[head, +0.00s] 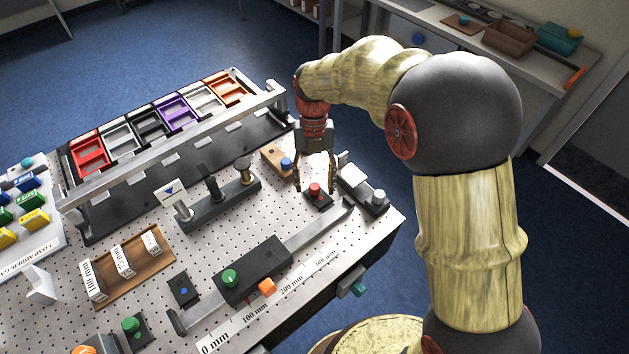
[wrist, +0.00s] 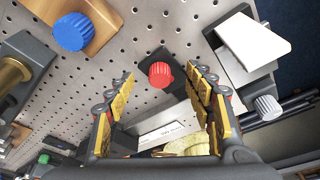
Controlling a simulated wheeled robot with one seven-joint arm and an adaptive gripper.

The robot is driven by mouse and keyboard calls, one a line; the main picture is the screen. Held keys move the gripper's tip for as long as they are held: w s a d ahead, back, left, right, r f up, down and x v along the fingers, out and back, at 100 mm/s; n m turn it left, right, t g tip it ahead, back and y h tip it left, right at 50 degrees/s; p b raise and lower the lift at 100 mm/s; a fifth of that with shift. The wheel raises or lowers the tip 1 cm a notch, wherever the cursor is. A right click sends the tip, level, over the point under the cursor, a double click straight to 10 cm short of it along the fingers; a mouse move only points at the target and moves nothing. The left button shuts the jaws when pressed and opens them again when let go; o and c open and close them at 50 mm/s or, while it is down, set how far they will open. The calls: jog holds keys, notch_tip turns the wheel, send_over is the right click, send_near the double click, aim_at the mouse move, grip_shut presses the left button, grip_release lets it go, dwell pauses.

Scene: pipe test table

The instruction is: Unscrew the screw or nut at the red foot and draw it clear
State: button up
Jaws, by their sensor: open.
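A red knurled knob (head: 315,189) sits on a small black foot (head: 321,203) on the perforated table top. The knob also shows in the wrist view (wrist: 161,75), with its black foot (wrist: 150,61) mostly behind it. My gripper (head: 316,183) points down over the knob and is open and empty. In the wrist view my gripper (wrist: 161,78) has one finger on each side of the knob, with a gap on both sides. I cannot tell whether the fingertips are down to the knob's height.
A wooden block with a blue knob (head: 286,163) stands close on the left. A grey clamp with a white plate and pale knob (head: 378,197) stands close on the right. A long grey rail (head: 315,231) lies in front. A dark bar with upright posts (head: 222,203) is further left.

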jog(key=shift+s, duration=0.2)
dwell(0.3)
jog(key=m+p, duration=0.1)
jog(key=m, duration=0.2)
jog(key=shift+r+m+y+p, duration=0.1)
jog(key=shift+m+y+p, duration=0.2)
jog(key=shift+y, duration=0.1)
jog(key=m, duration=0.2)
jog(key=shift+m+t+y, duration=0.3)
jog(key=shift+m+y, duration=0.1)
jog(key=m, duration=0.3)
jog(key=shift+m+t+y, duration=0.3)
jog(key=shift+t, duration=0.1)
jog(key=shift+m+y, duration=0.3)
jog(key=shift+m, duration=1.1)
